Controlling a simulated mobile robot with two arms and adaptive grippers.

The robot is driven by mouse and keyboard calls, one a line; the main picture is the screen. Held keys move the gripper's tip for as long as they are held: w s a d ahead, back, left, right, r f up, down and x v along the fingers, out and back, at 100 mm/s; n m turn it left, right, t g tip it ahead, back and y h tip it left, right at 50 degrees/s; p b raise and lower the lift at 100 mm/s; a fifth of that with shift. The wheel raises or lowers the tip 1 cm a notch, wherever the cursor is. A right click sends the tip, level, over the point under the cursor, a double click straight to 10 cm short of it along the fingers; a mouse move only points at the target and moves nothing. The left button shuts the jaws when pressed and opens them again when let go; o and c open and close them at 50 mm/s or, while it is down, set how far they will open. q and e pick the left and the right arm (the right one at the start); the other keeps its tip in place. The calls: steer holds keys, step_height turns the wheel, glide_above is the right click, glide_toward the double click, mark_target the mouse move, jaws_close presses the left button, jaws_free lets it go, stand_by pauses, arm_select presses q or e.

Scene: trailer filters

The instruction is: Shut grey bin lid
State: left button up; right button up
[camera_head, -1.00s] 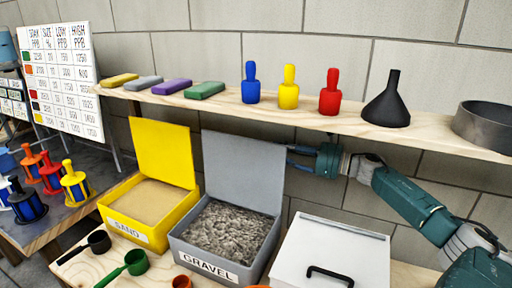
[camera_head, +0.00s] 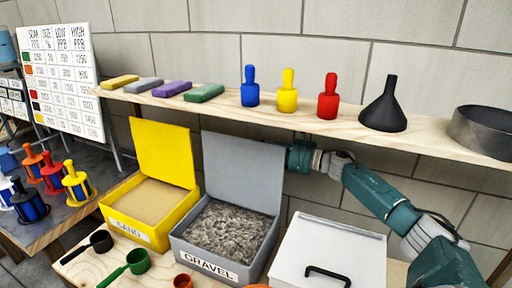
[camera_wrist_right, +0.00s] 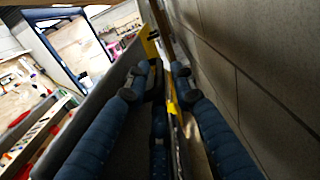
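The grey bin (camera_head: 215,262), labelled GRAVEL, holds grey gravel and stands between the yellow bin and a white box. Its grey lid (camera_head: 243,170) is open and stands upright at the bin's back. My right gripper (camera_head: 297,157) has reached in from the right behind the lid's right edge; the lid hides its fingers in the head view. In the right wrist view, the blue fingers (camera_wrist_right: 161,75) are apart, with nothing clearly held between them. A dark grey panel (camera_wrist_right: 105,92), apparently the lid's back, runs along their left. My left gripper is not in view.
The yellow SAND bin (camera_head: 140,233) stands open on the left. A lidded white box (camera_head: 325,250) stands right of the grey bin. A wooden shelf (camera_head: 235,110) with bottles and a funnel (camera_head: 385,105) runs above the lid. The block wall (camera_wrist_right: 255,75) is close behind my gripper.

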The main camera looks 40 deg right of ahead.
jaws_close()
steer(key=shift+a, duration=0.1)
steer(key=shift+s+a+f+n+b, duration=0.1)
steer(key=shift+s+a+n+b, duration=0.35)
steer(key=shift+a+b, duration=0.3)
steer(key=s+a+b, duration=0.2)
steer(key=s+a, duration=0.2)
steer(key=a, duration=0.5)
steer(key=shift+s+f, duration=0.3)
steer(key=shift+f, duration=0.1)
steer(key=shift+n, duration=0.25)
steer(key=shift+o, duration=1.6)
jaws_free()
